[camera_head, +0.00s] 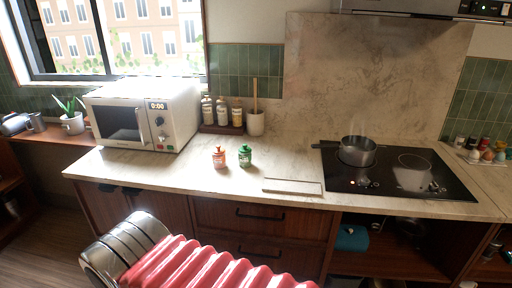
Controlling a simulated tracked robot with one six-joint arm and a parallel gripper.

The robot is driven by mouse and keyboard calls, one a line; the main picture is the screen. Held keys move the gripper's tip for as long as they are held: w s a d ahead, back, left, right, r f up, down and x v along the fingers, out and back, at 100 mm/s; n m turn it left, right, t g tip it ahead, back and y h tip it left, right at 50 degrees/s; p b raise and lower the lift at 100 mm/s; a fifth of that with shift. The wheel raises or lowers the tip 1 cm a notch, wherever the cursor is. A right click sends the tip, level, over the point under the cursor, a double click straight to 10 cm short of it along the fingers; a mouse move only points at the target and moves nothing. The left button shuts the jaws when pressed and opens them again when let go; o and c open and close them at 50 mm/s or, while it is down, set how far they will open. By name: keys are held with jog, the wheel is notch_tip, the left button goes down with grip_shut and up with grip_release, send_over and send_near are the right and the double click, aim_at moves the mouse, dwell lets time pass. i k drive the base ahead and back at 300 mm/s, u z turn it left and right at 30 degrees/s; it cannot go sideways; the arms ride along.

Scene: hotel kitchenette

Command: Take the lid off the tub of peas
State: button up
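My gripper is not in view, and nothing touches either tub.
A white microwave (146,113) stands left and a utensil crock (255,123) behind. A pale flat board (292,186) lies right of the tubs. A saucepan (357,151) sits on the black hob (437,163). Counter in front of the tubs is clear.

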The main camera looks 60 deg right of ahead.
aim_at(245, 149)
jog(key=z, duration=0.65)
jog(key=i, duration=0.9)
jog(key=z, duration=0.55)
